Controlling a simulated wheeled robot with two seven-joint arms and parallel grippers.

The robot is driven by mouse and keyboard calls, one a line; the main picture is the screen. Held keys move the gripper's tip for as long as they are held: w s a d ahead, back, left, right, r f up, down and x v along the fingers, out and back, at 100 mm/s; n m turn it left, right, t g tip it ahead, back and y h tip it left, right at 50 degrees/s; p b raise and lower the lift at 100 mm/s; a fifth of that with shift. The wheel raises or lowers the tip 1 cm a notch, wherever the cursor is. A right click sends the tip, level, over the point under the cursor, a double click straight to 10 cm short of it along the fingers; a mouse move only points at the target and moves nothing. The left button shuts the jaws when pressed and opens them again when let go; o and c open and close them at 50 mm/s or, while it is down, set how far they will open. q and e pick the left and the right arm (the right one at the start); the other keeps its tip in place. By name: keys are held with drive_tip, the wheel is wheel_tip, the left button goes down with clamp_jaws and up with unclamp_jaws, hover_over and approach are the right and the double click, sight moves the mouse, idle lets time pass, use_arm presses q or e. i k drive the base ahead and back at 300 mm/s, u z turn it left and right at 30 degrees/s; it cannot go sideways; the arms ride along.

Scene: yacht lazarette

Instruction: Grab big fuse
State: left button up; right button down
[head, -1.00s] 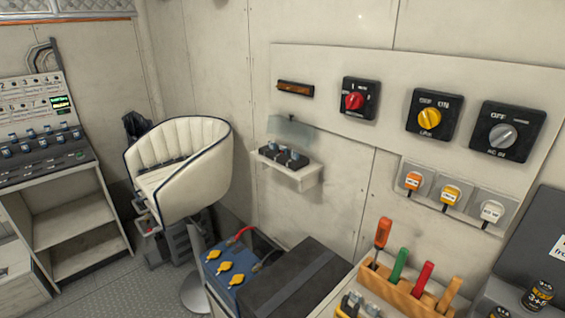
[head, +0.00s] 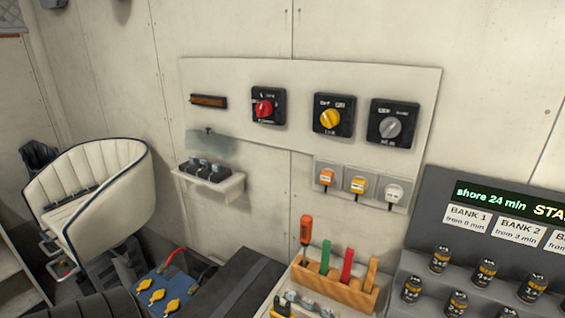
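I cannot pick out a big fuse with certainty. A small wall shelf (head: 212,184) holds a black block with several grey-blue parts (head: 202,168), and a clear flap (head: 208,143) is raised above it. Several black cylinders with gold labels (head: 484,272) stand on the grey bank console (head: 430,225) at the right; their lettering is too small to read surely. Neither of my grippers shows in the head view.
A wall panel carries red (head: 264,109), yellow (head: 331,117) and grey (head: 391,125) rotary switches. Below are a tool rack (head: 340,290), a blue battery with yellow caps (head: 165,284) and a dark box (head: 235,285). A white seat (head: 100,185) stands left.

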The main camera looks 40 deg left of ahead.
sight(203, 164)
drive_tip(key=z, duration=1.55)
drive_tip(key=k, duration=1.85)
drive_tip(key=u, duration=1.45)
drive_tip(key=i, duration=0.5)
drive_tip(key=z, duration=0.1)
